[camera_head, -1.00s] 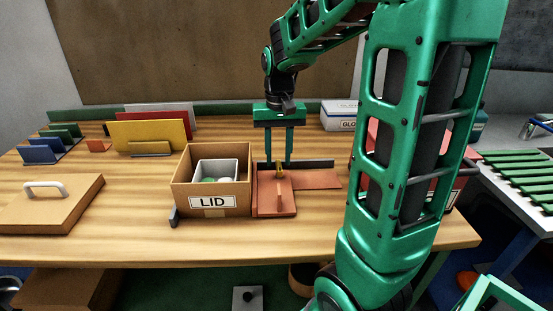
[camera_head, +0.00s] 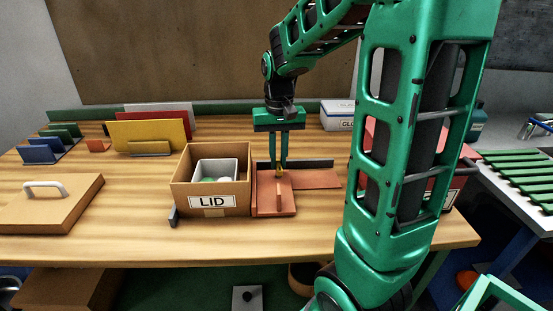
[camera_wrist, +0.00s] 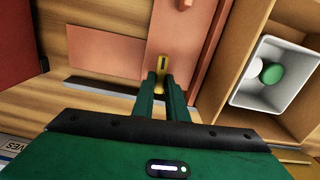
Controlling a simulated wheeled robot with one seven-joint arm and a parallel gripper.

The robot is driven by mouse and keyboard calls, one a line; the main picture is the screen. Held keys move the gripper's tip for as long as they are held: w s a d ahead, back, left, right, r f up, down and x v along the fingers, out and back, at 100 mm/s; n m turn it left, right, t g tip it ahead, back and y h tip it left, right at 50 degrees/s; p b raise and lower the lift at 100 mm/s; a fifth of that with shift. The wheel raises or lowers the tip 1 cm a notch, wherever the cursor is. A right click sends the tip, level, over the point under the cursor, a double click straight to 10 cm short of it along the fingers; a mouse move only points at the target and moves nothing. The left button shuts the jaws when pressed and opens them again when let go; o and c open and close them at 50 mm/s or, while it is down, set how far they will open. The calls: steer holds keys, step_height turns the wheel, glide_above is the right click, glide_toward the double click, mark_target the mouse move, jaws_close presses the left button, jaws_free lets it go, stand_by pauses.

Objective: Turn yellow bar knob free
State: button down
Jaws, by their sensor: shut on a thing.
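The yellow bar knob (camera_head: 281,174) stands on a flat orange-brown plate (camera_head: 267,202) beside the cardboard box. In the wrist view the knob (camera_wrist: 163,63) is a small upright bar with a dark slot on top, between my fingertips. My gripper (camera_head: 280,168) points straight down with its fingers close together, shut on the knob. The fingers hide the knob's sides in part. An orange upright tab rises from the plate, in front of the knob in the head view.
A cardboard box marked LID (camera_head: 180,190) stands directly left of the plate, with a white bin (camera_head: 231,168) inside. A dark low strip (camera_head: 318,163) lies behind the plate. The front table edge is clear.

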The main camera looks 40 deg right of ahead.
mark_target(275, 177)
steer(key=n, duration=0.4)
steer(key=shift+a+n, duration=0.15)
steer(key=shift+n, duration=0.15)
steer(key=n, duration=0.4)
steer(key=shift+a, duration=0.2)
steer(key=n, duration=0.4)
steer(key=shift+a+n, duration=0.15)
steer(key=shift+n, duration=0.25)
steer(key=shift+s+a+n, duration=0.1)
steer(key=shift+s+n, duration=0.05)
steer(key=shift+n, duration=1.65)
steer(key=c, duration=1.8)
jaws_free()
steer(key=shift+o, duration=0.2)
step_height(275, 177, up, 11)
